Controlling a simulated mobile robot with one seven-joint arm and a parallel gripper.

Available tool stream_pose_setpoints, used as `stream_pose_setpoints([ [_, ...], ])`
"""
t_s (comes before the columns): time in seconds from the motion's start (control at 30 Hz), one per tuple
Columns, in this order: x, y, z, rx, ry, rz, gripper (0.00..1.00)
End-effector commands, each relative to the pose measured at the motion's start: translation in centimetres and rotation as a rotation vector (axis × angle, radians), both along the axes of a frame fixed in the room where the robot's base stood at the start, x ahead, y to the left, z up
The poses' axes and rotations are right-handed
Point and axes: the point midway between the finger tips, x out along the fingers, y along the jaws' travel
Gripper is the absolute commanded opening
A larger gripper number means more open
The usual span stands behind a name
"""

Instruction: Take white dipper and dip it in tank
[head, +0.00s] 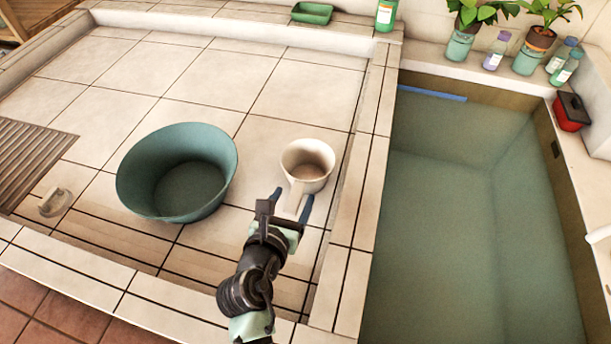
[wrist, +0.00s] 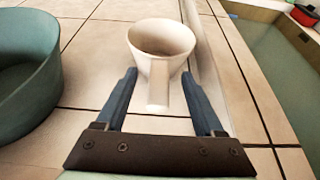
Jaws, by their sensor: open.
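The white dipper (head: 308,160) stands upright on the tiled floor, with its handle pointing toward my gripper. It also shows in the wrist view (wrist: 161,45), with the handle between the two fingers. My gripper (head: 291,202) is open, with one blue finger on each side of the handle. I cannot tell whether a finger touches it. The tank (head: 470,230) is to the right, behind a tiled ledge, and looks filled with greenish water.
A teal basin (head: 180,185) stands left of the dipper. The tiled ledge (head: 362,180) separates the floor from the tank. Bottles (head: 495,52) and potted plants (head: 535,48) line the tank's far edge, and a red box (head: 571,112) sits at its right. A grey drain grate (head: 30,160) lies far left.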

Motion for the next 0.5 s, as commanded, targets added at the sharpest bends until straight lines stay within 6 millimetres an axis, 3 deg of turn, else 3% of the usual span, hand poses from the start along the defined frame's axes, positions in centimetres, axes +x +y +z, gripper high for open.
stream_pose_setpoints([
  [0.1,1.6,-0.5,-1.5,0.0,0.0,-0.003,0.7],
  [0.23,3.0,-0.9,-1.9,0.0,-0.001,-0.002,0.7],
  [0.5,3.4,-1.1,-2.0,0.001,0.0,0.0,0.7],
])
